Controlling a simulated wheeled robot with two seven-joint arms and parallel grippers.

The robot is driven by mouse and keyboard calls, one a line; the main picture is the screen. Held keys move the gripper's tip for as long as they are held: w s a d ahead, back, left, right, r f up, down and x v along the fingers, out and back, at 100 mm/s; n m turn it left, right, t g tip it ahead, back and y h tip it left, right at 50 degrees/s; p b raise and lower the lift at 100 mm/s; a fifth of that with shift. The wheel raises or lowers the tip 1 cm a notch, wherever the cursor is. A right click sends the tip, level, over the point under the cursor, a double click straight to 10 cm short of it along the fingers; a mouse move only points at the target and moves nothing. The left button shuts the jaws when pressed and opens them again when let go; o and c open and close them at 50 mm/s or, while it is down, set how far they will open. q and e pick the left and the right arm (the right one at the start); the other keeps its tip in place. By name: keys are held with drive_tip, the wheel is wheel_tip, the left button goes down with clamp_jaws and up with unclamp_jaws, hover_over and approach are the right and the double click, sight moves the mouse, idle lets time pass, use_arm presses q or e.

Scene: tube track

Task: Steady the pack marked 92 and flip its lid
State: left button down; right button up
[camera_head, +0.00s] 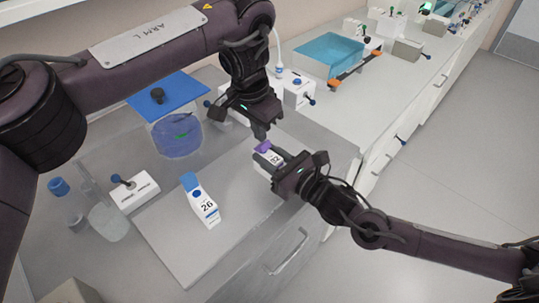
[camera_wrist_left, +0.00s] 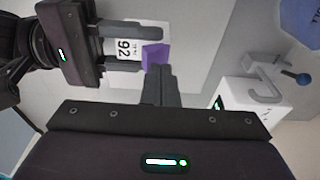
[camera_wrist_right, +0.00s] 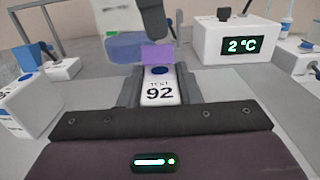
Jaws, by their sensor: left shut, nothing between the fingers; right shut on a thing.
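The pack marked 92 (camera_wrist_right: 160,92) is a small white box with a black number, a blue dot and a purple lid (camera_wrist_right: 158,54). It also shows in the head view (camera_head: 274,158) and the left wrist view (camera_wrist_left: 124,47). My right gripper (camera_wrist_right: 158,80) is shut on its sides, one finger on each. My left gripper (camera_head: 261,134) is shut and empty, just beyond the purple lid. In the left wrist view its fingertips (camera_wrist_left: 160,72) are close to the lid; I cannot tell if they touch. How far the lid is open is unclear.
A white pack marked 26 (camera_head: 206,209) with a blue lid is on the grey mat (camera_head: 175,245). A display box reading 2 °C (camera_wrist_right: 243,45) stands behind. The mat's front is clear.

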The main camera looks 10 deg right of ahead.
use_arm(q)
drive_tip(key=shift+f, duration=0.55)
drive_tip(key=shift+r, duration=3.5)
use_arm(e)
drive_tip(key=o, duration=1.1)
